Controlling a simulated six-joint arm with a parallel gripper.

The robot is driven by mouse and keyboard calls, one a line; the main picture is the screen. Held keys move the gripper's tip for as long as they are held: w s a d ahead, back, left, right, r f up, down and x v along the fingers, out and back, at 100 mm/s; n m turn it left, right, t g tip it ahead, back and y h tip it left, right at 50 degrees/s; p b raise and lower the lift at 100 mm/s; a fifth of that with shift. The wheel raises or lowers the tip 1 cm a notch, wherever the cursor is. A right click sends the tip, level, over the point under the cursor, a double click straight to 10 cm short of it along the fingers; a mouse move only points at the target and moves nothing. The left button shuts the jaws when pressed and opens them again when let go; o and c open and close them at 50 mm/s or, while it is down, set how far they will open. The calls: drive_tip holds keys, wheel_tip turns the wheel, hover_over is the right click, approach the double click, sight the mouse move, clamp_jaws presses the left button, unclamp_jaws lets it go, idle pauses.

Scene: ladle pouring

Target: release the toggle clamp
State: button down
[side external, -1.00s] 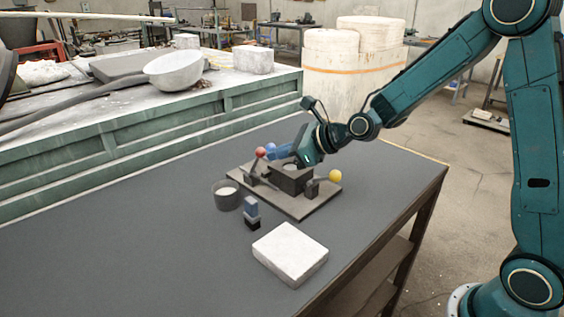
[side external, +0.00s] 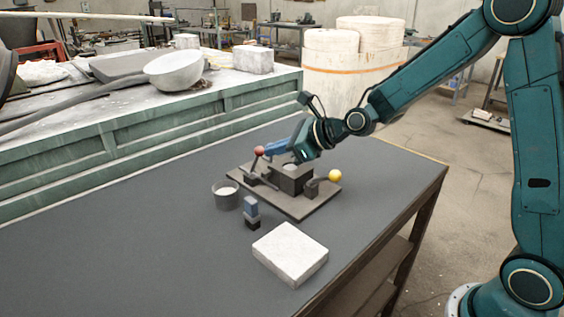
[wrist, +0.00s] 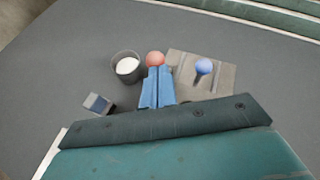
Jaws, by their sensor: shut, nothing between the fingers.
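The clamp fixture stands on a flat base plate (side external: 310,208) on the dark table. It has a dark block (side external: 290,180) and levers with ball knobs: a red knob (side external: 259,151) at the left and a yellow knob (side external: 335,175) at the right. A blue knob (wrist: 204,66) shows in the wrist view. My gripper (side external: 268,149) is shut and empty, its blue fingers pointing left above the fixture. In the wrist view its tips end right at the red knob (wrist: 155,58); I cannot tell whether they touch. Which lever works the clamp is not clear.
A dark cup with white contents (side external: 227,196) and a small blue-grey and black block (side external: 251,212) stand close to the plate. A white slab (side external: 290,254) lies nearer the table's front edge. The table's left part is clear.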

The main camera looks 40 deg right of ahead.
drive_tip(key=w+r, duration=0.2)
drive_tip(key=w, duration=0.8)
drive_tip(key=shift+w+a, duration=0.15)
drive_tip(key=shift+a, duration=0.05)
idle(0.3)
drive_tip(key=shift+r, duration=0.1)
drive_tip(key=shift+r, duration=0.1)
drive_tip(key=d+r, duration=0.3)
drive_tip(key=r, duration=0.6)
drive_tip(key=shift+s+d+r, duration=0.15)
drive_tip(key=shift+s, duration=0.05)
idle(0.4)
